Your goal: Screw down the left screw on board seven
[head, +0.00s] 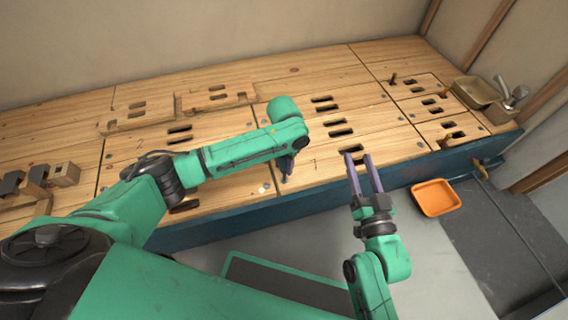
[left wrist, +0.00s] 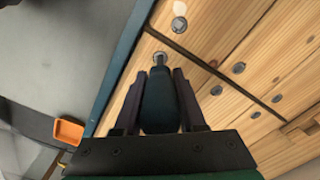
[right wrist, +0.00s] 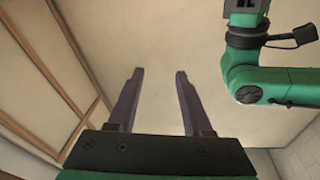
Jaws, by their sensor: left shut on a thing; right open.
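Board seven (head: 325,170), a wooden board marked 7 with dark slots, is at the front middle of the bench in the head view. My left gripper (head: 286,170) is low over its left end. In the left wrist view my left gripper (left wrist: 160,100) is shut on a screwdriver with a dark teal handle (left wrist: 160,103). The screwdriver's tip meets a grey screw head (left wrist: 160,57) near the bench's front edge; I cannot tell whether it is seated in the slot. My right gripper (head: 358,162) is open and empty before the front edge; its fingers also show in the right wrist view (right wrist: 153,100).
An orange tray (head: 436,197) lies below the bench's blue front edge on the right. Wooden blocks (head: 62,174) are at the left. Several other screw heads (left wrist: 239,67) sit on the neighbouring boards.

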